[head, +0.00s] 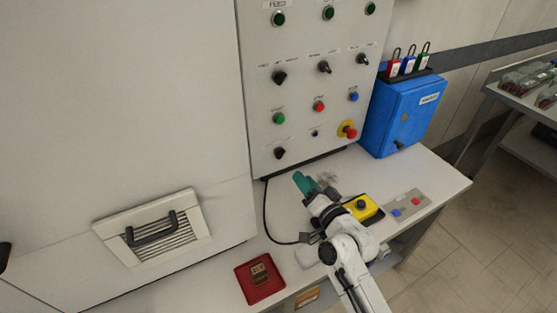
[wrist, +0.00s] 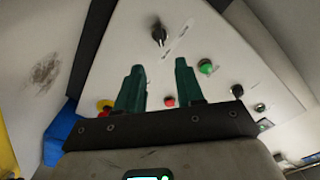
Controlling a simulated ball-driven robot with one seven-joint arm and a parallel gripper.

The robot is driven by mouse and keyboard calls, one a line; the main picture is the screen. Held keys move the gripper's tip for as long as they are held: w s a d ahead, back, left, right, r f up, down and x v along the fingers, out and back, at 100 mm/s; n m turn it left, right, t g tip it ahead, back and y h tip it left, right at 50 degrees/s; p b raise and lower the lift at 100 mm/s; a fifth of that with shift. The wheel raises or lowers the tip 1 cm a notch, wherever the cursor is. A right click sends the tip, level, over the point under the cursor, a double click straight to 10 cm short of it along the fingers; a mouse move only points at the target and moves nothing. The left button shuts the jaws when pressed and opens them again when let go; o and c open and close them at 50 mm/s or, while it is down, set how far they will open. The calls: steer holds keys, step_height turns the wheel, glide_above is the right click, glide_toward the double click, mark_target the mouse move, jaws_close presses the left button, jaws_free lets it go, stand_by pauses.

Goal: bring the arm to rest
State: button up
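My gripper (head: 304,184) is held over the grey-white bench, just in front of the lower edge of the control panel (head: 300,135). In the wrist view its two green fingers (wrist: 160,88) stand apart with nothing between them, so it is open and empty. The panel with its knobs and buttons shows beyond the fingers in the wrist view (wrist: 220,40). My arm reaches in from the bottom of the head view and is bent at the wrist.
A blue box (head: 403,115) with padlocks on top stands right of the panel. A yellow button box (head: 362,208) and a grey plate with buttons (head: 408,205) lie right of my gripper. A red tray (head: 247,283) lies left. A black cable (head: 266,215) runs along the bench.

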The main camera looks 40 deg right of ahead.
steer(key=shift+a, duration=0.1)
steer(key=s+a+f+n+g+y, duration=0.1)
steer(key=a+n+g+y, duration=0.1)
steer(key=a+n, duration=0.1)
steer(key=s+a+f+n+g+y, duration=0.2)
steer(key=a+n+g, duration=0.1)
steer(key=a, duration=0.3)
steer(key=s+a+f+n+g+y, duration=0.1)
steer(key=s+a+n+g, duration=0.1)
steer(key=a, duration=0.3)
steer(key=shift+s+f+n+g+y, duration=0.2)
steer(key=shift+n+g+y, duration=0.2)
steer(key=shift+n, duration=0.5)
steer(key=s+n+g, duration=0.1)
steer(key=s, duration=0.2)
steer(key=s+a+g, duration=0.1)
steer(key=s+g, duration=0.1)
steer(key=s+a+n+g, duration=0.1)
steer(key=s, duration=0.2)
steer(key=shift+s+n+g+h, duration=0.3)
steer(key=shift+h, duration=0.1)
steer(key=s+d+f+g, duration=0.1)
steer(key=s+f+g, duration=0.3)
steer(key=s, duration=0.6)
step_height(320, 180, down, 2)
steer(key=shift+s+d+f, duration=0.15)
steer(key=shift+d, duration=0.1)
